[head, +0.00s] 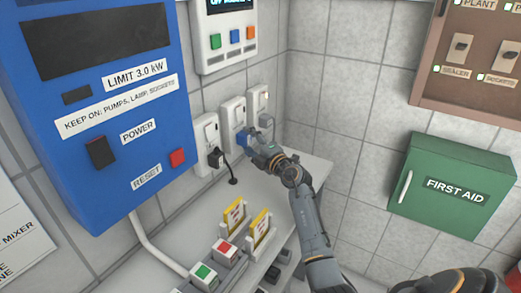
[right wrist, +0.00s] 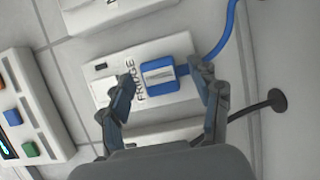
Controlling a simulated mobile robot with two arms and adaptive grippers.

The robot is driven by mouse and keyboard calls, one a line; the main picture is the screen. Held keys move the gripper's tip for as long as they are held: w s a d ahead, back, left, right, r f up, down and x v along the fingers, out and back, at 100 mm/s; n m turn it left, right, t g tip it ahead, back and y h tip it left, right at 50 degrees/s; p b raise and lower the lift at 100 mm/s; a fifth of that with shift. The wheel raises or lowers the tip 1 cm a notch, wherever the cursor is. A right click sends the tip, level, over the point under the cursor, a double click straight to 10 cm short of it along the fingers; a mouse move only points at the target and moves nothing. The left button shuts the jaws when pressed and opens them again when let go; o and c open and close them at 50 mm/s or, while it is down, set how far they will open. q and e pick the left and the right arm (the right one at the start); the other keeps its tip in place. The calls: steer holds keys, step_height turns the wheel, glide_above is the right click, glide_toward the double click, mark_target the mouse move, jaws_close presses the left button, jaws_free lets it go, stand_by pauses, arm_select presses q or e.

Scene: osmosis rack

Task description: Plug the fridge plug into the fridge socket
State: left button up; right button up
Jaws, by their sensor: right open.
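The fridge socket (right wrist: 104,95) is a white wall plate marked FRIDGE. In the head view it is the middle plate (head: 231,108) of three above the counter. The blue fridge plug (right wrist: 159,75), with a pale face, sits at this plate, its blue cable running up and right in the wrist view. It also shows in the head view (head: 243,139). Whether its pins are fully seated cannot be told. My right gripper (right wrist: 167,79) is open, its fingers on either side of the plug with visible gaps. It also shows in the head view (head: 261,146). My left gripper is out of view.
A black plug (head: 215,157) is at the left-hand socket, and another plate (head: 260,97) is on the right. A blue power box (head: 100,80) fills the left. Red and green buttons and yellow-framed cards stand on the counter (head: 315,170). A green first-aid box (head: 450,190) hangs right.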

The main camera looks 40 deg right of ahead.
steer(key=s, duration=1)
steer(key=shift+s, duration=0.4)
